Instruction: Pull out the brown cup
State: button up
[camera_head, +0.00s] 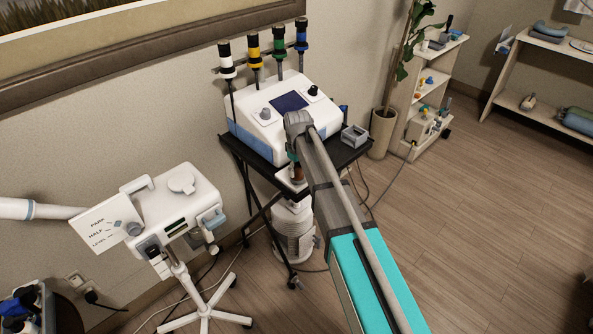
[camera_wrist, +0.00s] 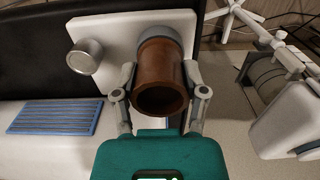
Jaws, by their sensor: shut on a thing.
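The brown cup (camera_wrist: 161,72) is in the upper middle of the wrist view, its open round mouth facing the camera. Its far end meets a grey round collar (camera_wrist: 180,36) on a white panel (camera_wrist: 115,35); I cannot tell how deep it sits. My gripper (camera_wrist: 160,82) has one finger on each side of the cup and is shut on it. In the head view a small brown part of the cup (camera_head: 297,172) shows below the white machine (camera_head: 270,115), beside my arm. My arm hides most of the gripper there.
A metal knob (camera_wrist: 86,57) stands out from the panel left of the cup. A blue slatted grille (camera_wrist: 55,117) lies at lower left. The machine stands on a black cart (camera_head: 262,165). A white device on a wheeled stand (camera_head: 180,215) is left; open floor (camera_head: 470,220) is right.

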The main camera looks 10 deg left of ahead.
aim_at(297, 164)
grip_shut()
jog(key=shift+o, duration=2.2)
grip_release()
grip_shut()
jog(key=shift+r+p, duration=0.45)
jog(key=shift+r+p, duration=0.8)
jog(key=shift+p, duration=0.05)
jog(key=shift+r, duration=0.1)
jog(key=shift+r+p, duration=3.1)
jog(key=shift+p, duration=0.05)
